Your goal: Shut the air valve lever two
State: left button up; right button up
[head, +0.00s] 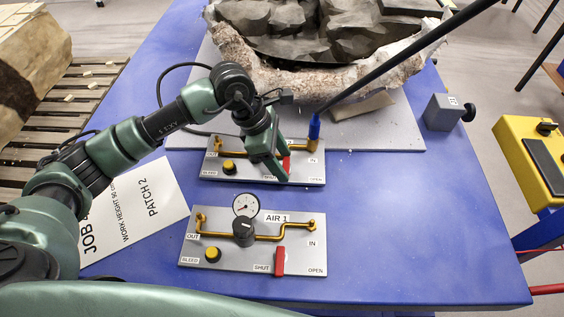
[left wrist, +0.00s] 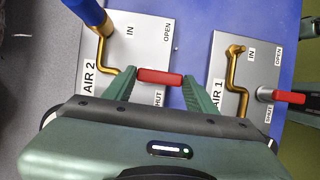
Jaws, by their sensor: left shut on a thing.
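The AIR 2 panel (head: 232,172) is the grey plate at the far side of the blue table, with brass pipe and a red lever (head: 287,163). My left gripper (head: 281,172) reaches down over this panel and is shut on the red lever. In the left wrist view, the red lever (left wrist: 160,76) lies across between the green fingers of my left gripper (left wrist: 160,88). The SHUT label is partly hidden by the gripper; OPEN shows in the left wrist view, away from the lever. My right gripper is not in view.
The AIR 1 panel (head: 225,259) sits nearer, with its own red lever (head: 280,261), gauge and black knob. A blue-ended black hose (head: 400,62) rises from AIR 2's inlet. A jacketed fossil (head: 320,72) stands behind.

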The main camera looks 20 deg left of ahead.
pick_arm(q)
jog(key=o, duration=1.4)
jog(key=shift+c, duration=0.2)
jog(key=b+v, duration=0.1)
jog(key=v, duration=0.7)
jog(key=shift+b, duration=0.4)
jog(key=shift+r, duration=0.1)
